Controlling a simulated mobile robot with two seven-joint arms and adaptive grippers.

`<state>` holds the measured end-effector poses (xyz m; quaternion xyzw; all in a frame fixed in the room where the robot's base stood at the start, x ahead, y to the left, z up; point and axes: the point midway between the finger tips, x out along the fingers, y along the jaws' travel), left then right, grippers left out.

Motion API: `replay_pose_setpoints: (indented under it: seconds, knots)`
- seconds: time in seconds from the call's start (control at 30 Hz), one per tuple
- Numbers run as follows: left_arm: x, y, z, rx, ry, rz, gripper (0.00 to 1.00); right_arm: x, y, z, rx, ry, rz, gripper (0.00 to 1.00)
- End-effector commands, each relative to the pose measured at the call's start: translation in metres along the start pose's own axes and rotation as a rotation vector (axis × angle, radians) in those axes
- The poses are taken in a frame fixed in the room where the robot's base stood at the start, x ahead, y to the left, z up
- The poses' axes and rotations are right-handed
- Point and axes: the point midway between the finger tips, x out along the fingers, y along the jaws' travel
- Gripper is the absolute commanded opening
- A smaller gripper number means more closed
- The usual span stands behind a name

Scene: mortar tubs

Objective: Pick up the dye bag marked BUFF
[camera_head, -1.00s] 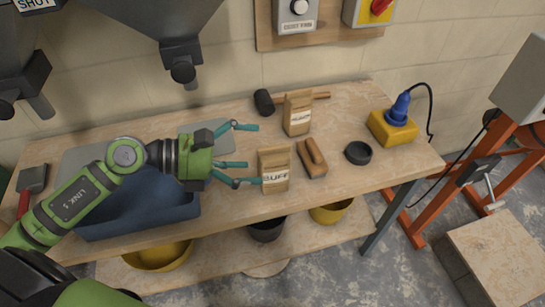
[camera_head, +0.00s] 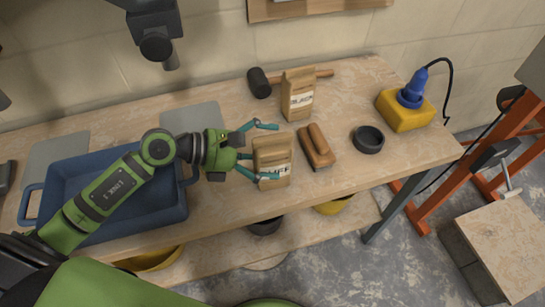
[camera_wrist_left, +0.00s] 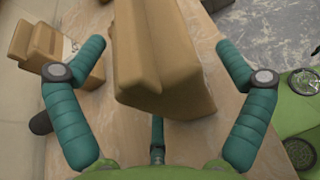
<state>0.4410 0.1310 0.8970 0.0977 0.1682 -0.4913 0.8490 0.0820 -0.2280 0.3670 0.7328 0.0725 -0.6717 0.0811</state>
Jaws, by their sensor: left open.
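The dye bag marked BUFF (camera_head: 272,163) is a brown paper bag standing upright near the front of the bench. Its label is partly hidden by a finger in the head view. My left gripper (camera_head: 267,150) is open, with its teal fingers spread around the bag's sides. In the left wrist view the bag (camera_wrist_left: 160,60) stands between the open fingers (camera_wrist_left: 158,90), with gaps visible on both sides. A second brown bag, marked BLACK (camera_head: 298,95), stands farther back. My right gripper is not in view.
A brown wooden-backed brush or float (camera_head: 318,147) lies just right of the bag. A mallet (camera_head: 259,83) lies behind, near the second bag. A black round cup (camera_head: 368,139) and yellow box (camera_head: 404,110) stand farther right. A blue tub (camera_head: 181,207) is left.

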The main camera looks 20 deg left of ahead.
Motion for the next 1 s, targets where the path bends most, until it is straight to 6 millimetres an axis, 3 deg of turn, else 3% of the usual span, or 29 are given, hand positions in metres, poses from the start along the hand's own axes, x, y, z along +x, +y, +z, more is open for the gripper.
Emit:
replay_pose_setpoints:
  seconds: [0.13, 0.33, 0.37, 0.5, 0.57, 1.0]
  knots:
    - [0.012, 0.000, 0.001, 0.001, 0.000, 0.000, 1.00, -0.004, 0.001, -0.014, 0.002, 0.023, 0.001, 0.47]
    - [0.013, 0.000, -0.001, 0.000, 0.001, 0.000, 1.00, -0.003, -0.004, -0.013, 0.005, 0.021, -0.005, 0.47]
    - [0.013, 0.000, -0.001, 0.000, 0.001, 0.000, 0.96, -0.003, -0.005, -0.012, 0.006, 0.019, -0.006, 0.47]
    - [0.013, 0.000, -0.001, 0.000, 0.001, 0.000, 0.40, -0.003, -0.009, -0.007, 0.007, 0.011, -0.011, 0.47]
    - [0.013, 0.000, -0.001, 0.000, 0.002, -0.001, 0.17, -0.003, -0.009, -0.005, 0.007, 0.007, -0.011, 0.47]
    - [0.010, 0.000, 0.006, 0.002, -0.004, 0.001, 0.17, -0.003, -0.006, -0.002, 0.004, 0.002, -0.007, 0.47]
